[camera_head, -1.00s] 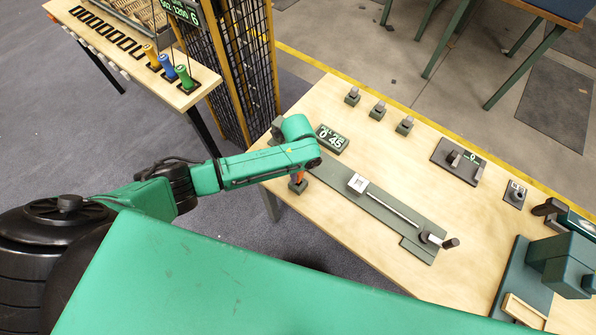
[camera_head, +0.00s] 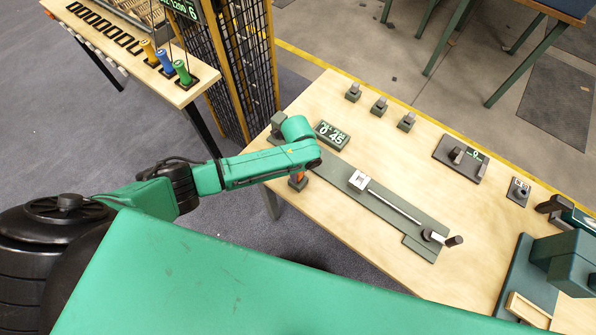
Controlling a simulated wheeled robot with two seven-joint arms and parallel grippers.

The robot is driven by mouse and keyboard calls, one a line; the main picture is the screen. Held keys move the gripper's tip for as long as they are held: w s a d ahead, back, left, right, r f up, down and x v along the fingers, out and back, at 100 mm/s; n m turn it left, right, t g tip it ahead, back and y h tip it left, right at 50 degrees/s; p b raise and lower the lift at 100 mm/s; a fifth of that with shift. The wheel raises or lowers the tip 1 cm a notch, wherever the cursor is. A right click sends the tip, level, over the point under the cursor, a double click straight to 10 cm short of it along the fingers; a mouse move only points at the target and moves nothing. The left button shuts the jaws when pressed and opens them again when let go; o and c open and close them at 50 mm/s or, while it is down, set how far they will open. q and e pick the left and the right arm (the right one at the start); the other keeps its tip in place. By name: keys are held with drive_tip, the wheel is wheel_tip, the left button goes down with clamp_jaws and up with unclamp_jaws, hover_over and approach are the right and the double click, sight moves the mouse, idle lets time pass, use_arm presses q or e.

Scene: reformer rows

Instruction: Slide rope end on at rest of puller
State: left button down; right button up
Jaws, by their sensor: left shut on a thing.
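The puller's long grey-green plate (camera_head: 345,192) lies on the wooden bench. It carries a white block (camera_head: 358,181), a thin pale rod and a dark handle (camera_head: 440,238) at its right end. My left arm covers part of the plate's far left end. My left gripper (camera_head: 298,186) points down under the arm's end, by the bench's front edge left of the white block. It is shut on a small orange piece (camera_head: 297,179), largely hidden by the arm. I cannot tell whether that piece is the rope end, nor see a rope. My right gripper is not in view.
A display (camera_head: 332,135) reading 45 stands behind the plate. Several small grey fixtures (camera_head: 380,106) line the bench's back edge. A dark green machine (camera_head: 562,262) stands at the right. A mesh cage and a second bench with coloured handles (camera_head: 182,72) are at upper left.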

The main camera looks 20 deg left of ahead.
use_arm(q)
drive_tip(key=shift+f+b, duration=0.45)
drive_tip(key=shift+f, duration=0.25)
drive_tip(key=c, duration=0.5)
unclamp_jaws()
wheel_tip(320, 180, up, 15)
drive_tip(key=shift+f+b, duration=0.15)
drive_tip(key=shift+b, duration=0.3)
